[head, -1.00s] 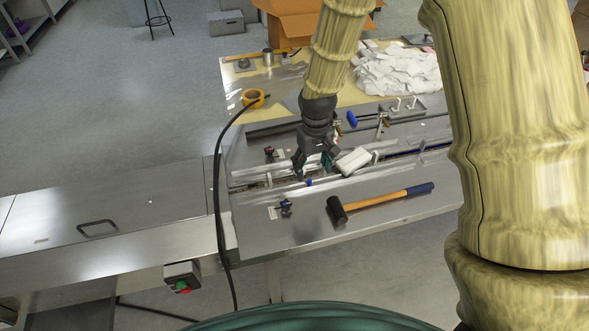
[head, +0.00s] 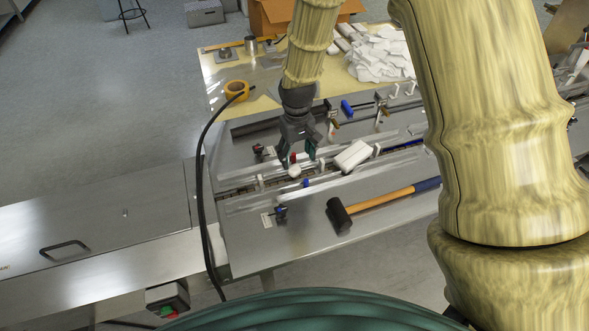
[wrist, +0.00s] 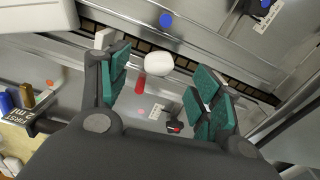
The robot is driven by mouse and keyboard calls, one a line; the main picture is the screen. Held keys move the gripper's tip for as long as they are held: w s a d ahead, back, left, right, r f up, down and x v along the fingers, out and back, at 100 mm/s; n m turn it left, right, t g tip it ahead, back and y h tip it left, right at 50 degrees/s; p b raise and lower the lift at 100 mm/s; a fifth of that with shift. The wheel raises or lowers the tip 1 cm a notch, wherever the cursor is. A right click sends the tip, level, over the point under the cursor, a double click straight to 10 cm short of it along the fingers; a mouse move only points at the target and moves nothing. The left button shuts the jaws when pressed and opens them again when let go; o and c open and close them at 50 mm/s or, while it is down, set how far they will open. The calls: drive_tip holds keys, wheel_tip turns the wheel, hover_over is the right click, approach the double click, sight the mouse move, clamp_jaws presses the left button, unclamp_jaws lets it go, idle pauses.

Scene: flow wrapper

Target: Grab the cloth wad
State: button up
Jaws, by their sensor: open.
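A small rounded white wad (head: 294,171), which looks like the cloth wad, lies at the metal channel of the machine. It also shows in the wrist view (wrist: 159,63), ahead of and between my fingers. My gripper (head: 297,161) is open and points down just above it. In the wrist view the green-padded fingers of my gripper (wrist: 163,80) stand wide apart, with nothing held between them. I cannot tell the exact height of the fingertips above the wad.
A white block-like pack (head: 352,156) lies right of my gripper on the channel. A small red part (wrist: 140,83) is close to the wad. A hammer (head: 385,201) lies in front. A pile of white cloths (head: 380,56) and an orange tape roll (head: 236,89) are behind.

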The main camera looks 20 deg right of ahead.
sight(295, 169)
drive_tip(key=shift+w+f, duration=0.2)
drive_tip(key=shift+f, duration=0.75)
drive_tip(key=shift+s+d+f, duration=0.1)
drive_tip(key=shift+s+f, duration=0.05)
drive_tip(key=shift+s, duration=0.05)
drive_tip(key=shift+w+f+p, duration=0.2)
drive_tip(key=shift+f+p, duration=0.4)
drive_tip(key=shift+f, duration=0.05)
drive_tip(key=shift+w+f+p, duration=0.2)
drive_tip(key=shift+f+p, duration=0.4)
drive_tip(key=shift+w+a+f+p, duration=0.15)
drive_tip(key=shift+f+p, duration=0.4)
drive_tip(key=shift+f, duration=0.9)
drive_tip(key=shift+a, duration=0.1)
drive_tip(key=c, duration=0.8)
